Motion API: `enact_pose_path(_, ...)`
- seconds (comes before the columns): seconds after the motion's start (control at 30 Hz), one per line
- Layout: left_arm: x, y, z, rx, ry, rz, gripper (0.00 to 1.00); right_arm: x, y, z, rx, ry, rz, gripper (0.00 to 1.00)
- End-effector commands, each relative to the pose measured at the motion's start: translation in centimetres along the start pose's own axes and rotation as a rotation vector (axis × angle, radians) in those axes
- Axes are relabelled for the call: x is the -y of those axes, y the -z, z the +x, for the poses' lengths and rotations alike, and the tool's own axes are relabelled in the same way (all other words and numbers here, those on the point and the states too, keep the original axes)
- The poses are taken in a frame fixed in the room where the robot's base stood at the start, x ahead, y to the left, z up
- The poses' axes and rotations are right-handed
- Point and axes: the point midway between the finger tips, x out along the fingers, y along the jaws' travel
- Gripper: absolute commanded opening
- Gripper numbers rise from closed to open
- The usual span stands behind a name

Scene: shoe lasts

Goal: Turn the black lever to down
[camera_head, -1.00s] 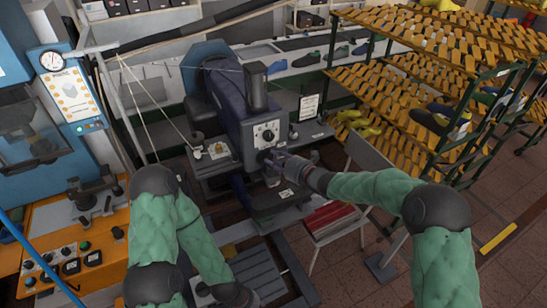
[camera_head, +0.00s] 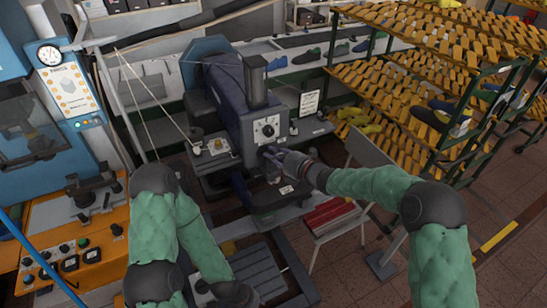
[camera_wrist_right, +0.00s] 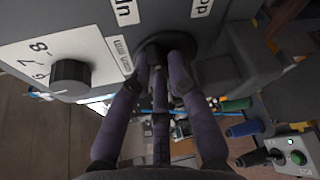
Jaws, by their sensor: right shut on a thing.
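The black lever is mostly hidden by my right gripper; its dark round mount (camera_wrist_right: 163,43) shows in the right wrist view on the grey machine (camera_head: 225,105). Parts of an "up" label (camera_wrist_right: 125,10) and a "down" label (camera_wrist_right: 201,8) are beside it. The lever's exact angle cannot be told. My right gripper (camera_head: 270,158) is at the machine's front, below the dial plate, with its purple-grey fingers (camera_wrist_right: 165,75) closed around the lever. My left gripper (camera_head: 238,295) is low in the head view, near the bottom edge, away from the lever; its fingers cannot be made out.
A numbered dial knob (camera_wrist_right: 70,77) is close to the right gripper. A slatted rack (camera_head: 425,75) with shoes stands to the right, and an orange control bench (camera_head: 50,215) to the left. A small stand with red items (camera_head: 330,215) is under the right forearm.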

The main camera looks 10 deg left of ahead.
Motion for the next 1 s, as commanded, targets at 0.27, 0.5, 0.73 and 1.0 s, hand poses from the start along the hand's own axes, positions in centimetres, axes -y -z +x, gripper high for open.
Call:
enact_pose_path(0.27, 1.2, 0.1, 3.5, 0.001, 0.000, 0.000, 0.40, 0.9, 0.2, 0.1, 0.000, -0.073, 0.175, 0.00)
enact_pose_path(0.5, 1.5, 0.1, 4.2, 0.001, 0.000, 0.000, 0.40, 0.8, 0.1, 0.0, -0.001, -0.100, 0.247, 0.00)
enact_pose_path(0.73, 1.5, 0.1, 4.1, 0.000, 0.000, 0.000, 0.40, 0.7, 0.0, 0.0, -0.002, -0.101, 0.250, 0.00)
enact_pose_path(1.0, 1.5, 0.1, 4.2, 0.000, 0.000, 0.000, 0.40, 0.6, 0.0, 0.0, -0.001, -0.101, 0.249, 0.29)
